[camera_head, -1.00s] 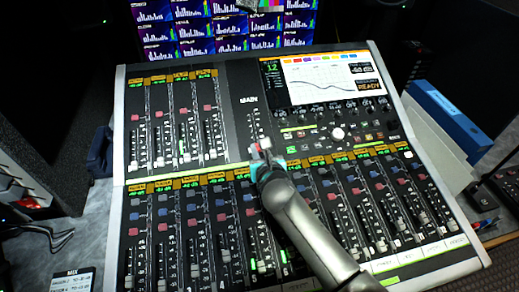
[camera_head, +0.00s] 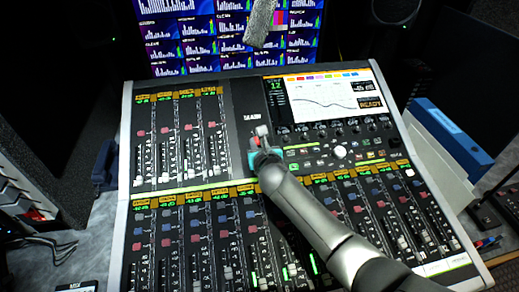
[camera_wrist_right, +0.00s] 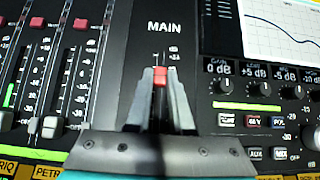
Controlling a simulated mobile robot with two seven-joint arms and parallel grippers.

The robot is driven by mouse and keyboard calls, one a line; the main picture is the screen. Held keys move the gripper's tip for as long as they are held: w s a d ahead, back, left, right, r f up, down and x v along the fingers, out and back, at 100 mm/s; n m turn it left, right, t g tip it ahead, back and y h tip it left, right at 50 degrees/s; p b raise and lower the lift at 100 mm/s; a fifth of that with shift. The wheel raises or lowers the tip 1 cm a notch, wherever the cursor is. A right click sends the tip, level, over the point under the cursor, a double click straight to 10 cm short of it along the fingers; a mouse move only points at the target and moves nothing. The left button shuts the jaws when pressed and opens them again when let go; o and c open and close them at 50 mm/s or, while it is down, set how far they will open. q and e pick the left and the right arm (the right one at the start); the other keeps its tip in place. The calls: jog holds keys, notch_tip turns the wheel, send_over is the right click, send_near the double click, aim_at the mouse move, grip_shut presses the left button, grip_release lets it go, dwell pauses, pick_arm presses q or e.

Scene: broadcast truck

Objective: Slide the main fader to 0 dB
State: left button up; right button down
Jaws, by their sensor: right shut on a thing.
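The mixing console (camera_head: 127,150) spans the head view, with the MAIN label on its dark middle panel. The main fader's red cap (camera_wrist_right: 160,76) sits in its slot just below the MAIN label in the right wrist view. My right gripper (camera_wrist_right: 160,92) is shut on this cap, one grey finger on each side. In the head view, my right gripper (camera_head: 260,138) reaches the MAIN strip from the lower right, and its fingers and arm hide most of the slot. The scale beside the cap is mostly covered, so its exact dB mark cannot be read. My left gripper is not in view.
Channel faders (camera_head: 187,165) lie left of the main strip, with more below. The console's screen (camera_head: 322,92) and knobs are to the right. A blue binder (camera_head: 451,134) stands at the right edge. A grey speckled shape (camera_head: 260,22) hangs before the monitors.

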jog(key=shift+f, duration=0.1)
jog(key=c, duration=0.8)
grip_release()
jog(key=shift+s+d+r+p, duration=0.15)
jog(key=shift+s+r+p, duration=0.25)
jog(key=shift+s, duration=0.15)
jog(key=p+v, duration=0.4)
jog(key=v, duration=1)
jog(key=shift+p, duration=0.3)
